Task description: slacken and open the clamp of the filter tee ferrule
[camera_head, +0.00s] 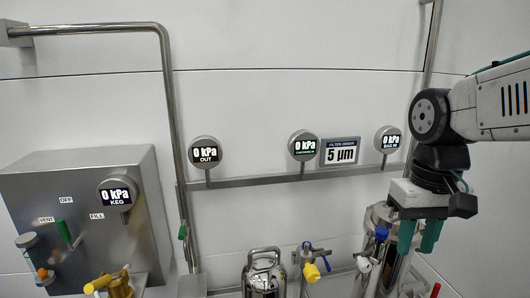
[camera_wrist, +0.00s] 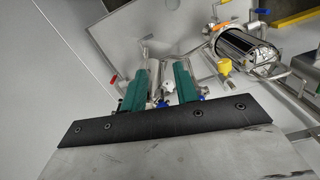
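My gripper (camera_head: 419,246) points down at the right of the head view, its two green fingers apart with a gap between them. In the wrist view my gripper (camera_wrist: 160,80) is open, with nothing visibly held. A steel filter housing (camera_head: 378,222) stands just left of and below the fingers in the head view. In the wrist view, steel fittings (camera_wrist: 154,86) show beyond the gap between the fingers. I cannot make out the clamp of the filter tee ferrule for certain; it is too small or hidden by the fingers and fittings.
Blue-handled valves (camera_head: 381,233) sit close to the fingers' left. A red handle (camera_head: 436,290) is below them. A steel keg (camera_head: 264,272) and yellow-handled valve (camera_head: 312,272) stand further left. Gauges (camera_head: 388,139) and a horizontal rail (camera_head: 270,181) line the wall behind.

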